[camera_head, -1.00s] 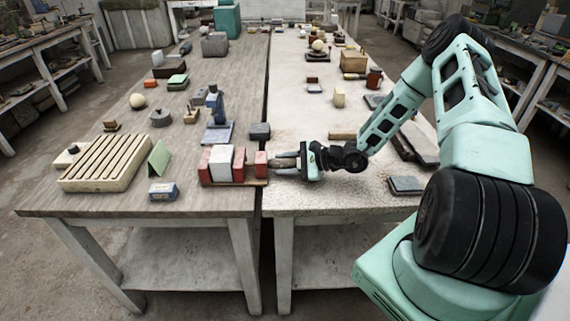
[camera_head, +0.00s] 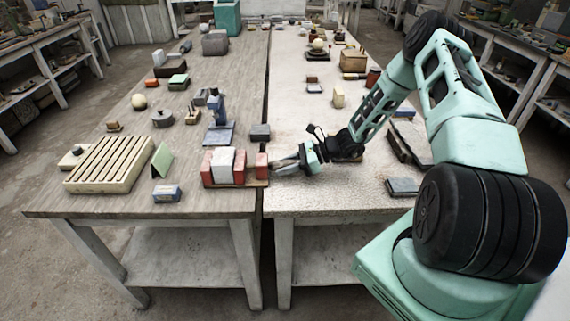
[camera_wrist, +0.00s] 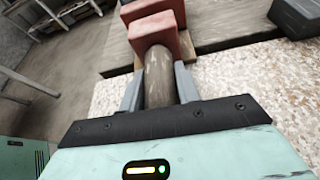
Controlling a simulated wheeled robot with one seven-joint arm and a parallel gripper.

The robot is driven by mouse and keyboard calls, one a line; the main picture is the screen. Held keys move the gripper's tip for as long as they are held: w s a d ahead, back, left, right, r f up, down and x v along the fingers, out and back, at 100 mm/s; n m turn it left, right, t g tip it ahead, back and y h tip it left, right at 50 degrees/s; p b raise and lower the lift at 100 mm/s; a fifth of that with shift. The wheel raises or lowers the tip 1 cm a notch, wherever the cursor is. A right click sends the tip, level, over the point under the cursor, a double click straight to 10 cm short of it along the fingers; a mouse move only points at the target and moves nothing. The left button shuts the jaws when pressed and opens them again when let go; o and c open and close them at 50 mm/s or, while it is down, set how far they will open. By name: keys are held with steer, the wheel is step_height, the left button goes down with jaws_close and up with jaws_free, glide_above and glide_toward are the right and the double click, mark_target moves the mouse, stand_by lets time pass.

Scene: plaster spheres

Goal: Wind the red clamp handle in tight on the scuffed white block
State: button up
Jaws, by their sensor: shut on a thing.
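The white block (camera_head: 226,158) stands between red upright pieces of the clamp (camera_head: 240,167), near the front of the left table. Scuffs on it are too small to make out. One more red piece (camera_head: 261,164) stands at the clamp's right end. In the wrist view a thick grey-brown round handle bar (camera_wrist: 158,78) runs out from a red piece (camera_wrist: 153,35) towards me. My gripper (camera_head: 276,164) reaches in from the right and is shut on this bar, one finger on each side (camera_wrist: 160,72). The white block is hidden in the wrist view.
A slatted cream rack (camera_head: 108,165), a green wedge (camera_head: 161,158) and a blue-grey box (camera_head: 167,193) lie left of the clamp. A blue stand (camera_head: 218,130) and a dark block (camera_head: 260,131) are behind it. A gap separates the two tables. The right table's front is mostly clear.

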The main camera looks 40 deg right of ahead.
steer(key=shift+m+g+y, duration=0.5)
steer(key=shift+m+g, duration=0.1)
steer(key=shift+m, duration=0.6)
steer(key=shift+m+g+y+b, duration=0.3)
steer(key=shift+m+g+y, duration=0.35)
steer(key=shift+m, duration=0.55)
steer(key=o, duration=1)
steer(key=b+v, duration=0.4)
steer(key=v, duration=1.2)
steer(key=shift+s+d, duration=0.1)
steer(key=shift+d, duration=0.2)
steer(key=shift+s+d+r, duration=0.15)
steer(key=shift+s+d, duration=0.05)
steer(key=shift+d, duration=0.2)
